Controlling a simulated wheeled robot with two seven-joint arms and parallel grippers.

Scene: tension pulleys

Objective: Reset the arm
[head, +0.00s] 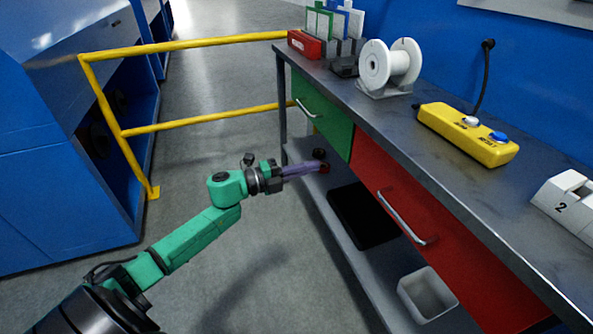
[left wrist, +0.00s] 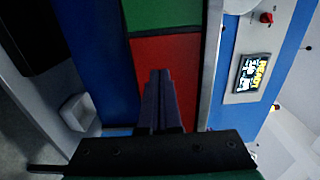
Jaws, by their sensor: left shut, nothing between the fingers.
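My left arm is green and reaches in from the lower left in the head view. Its left gripper (head: 320,168) is shut and empty, with purple fingers pointing right toward the workbench, beside the lower shelf and below the green drawer. The left wrist view also shows the shut left gripper (left wrist: 158,75), its fingers side by side in front of the red drawer front (left wrist: 165,58). My right gripper is in neither view.
The workbench (head: 385,125) carries a white spool (head: 374,65), a yellow button box (head: 465,135) and a white unit marked 2 (head: 565,205). Below are a green drawer (head: 322,112), a red drawer (head: 425,225) and a white bin (head: 425,295). A yellow railing (head: 190,45) stands behind. Floor left of the bench is clear.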

